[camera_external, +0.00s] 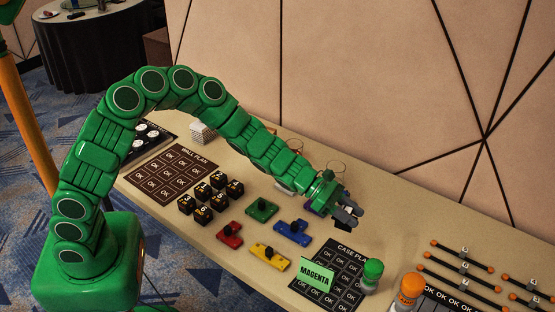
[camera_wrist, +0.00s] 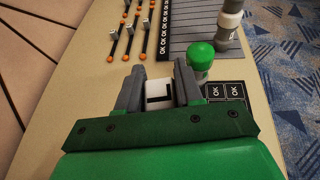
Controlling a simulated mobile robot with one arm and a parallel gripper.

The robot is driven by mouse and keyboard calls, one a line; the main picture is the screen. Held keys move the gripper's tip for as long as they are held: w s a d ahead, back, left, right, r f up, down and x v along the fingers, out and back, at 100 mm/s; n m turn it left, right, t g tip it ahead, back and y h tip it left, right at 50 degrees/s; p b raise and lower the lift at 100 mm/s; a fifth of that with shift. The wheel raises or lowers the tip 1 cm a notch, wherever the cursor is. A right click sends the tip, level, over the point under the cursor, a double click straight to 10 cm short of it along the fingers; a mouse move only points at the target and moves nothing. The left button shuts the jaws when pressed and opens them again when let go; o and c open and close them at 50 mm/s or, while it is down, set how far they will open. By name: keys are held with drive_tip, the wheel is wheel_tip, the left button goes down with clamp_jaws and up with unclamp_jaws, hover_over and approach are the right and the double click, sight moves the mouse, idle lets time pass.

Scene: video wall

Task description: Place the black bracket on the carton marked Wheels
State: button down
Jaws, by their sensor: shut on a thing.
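My gripper (camera_external: 352,214) is over the table near the case plan board. In the wrist view my gripper (camera_wrist: 159,90) has its two grey fingers on either side of a small white piece with a black angled part (camera_wrist: 158,98). They are shut on it. I cannot tell for sure whether this is the black bracket. In the external view the held piece is not clear between the fingers. No carton marked Wheels can be made out in either view.
A case plan board (camera_external: 345,262) with a green MAGENTA card (camera_external: 317,275) lies below my gripper. Green (camera_external: 372,273) and orange (camera_external: 410,288) topped cylinders stand to the right. Black rods with orange ends (camera_external: 455,262) lie further right. Coloured blocks (camera_external: 292,233) and numbered black cubes (camera_external: 203,197) are left.

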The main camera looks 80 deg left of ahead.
drive_tip(key=s+a+r+n+t+y, duration=0.1)
drive_tip(key=s+a+r+n+y, duration=0.2)
drive_tip(key=a, duration=1.1)
drive_tip(key=s+a+r+n+t+y, duration=0.1)
drive_tip(key=s+a+r, duration=0.3)
drive_tip(key=a, duration=1)
drive_tip(key=s+a+r+n+y, duration=0.3)
drive_tip(key=s+a+y, duration=0.1)
drive_tip(key=s+a, duration=1.75)
drive_tip(key=shift+t, duration=0.4)
drive_tip(key=shift+w+a+f, duration=1.75)
drive_tip(key=shift+f, duration=0.45)
drive_tip(key=shift+w+a+f, duration=1.7)
drive_tip(key=shift+a+f, duration=0.05)
drive_tip(key=shift+f, duration=0.4)
drive_tip(key=shift+w+a+f, duration=1.75)
drive_tip(key=shift+f, duration=0.45)
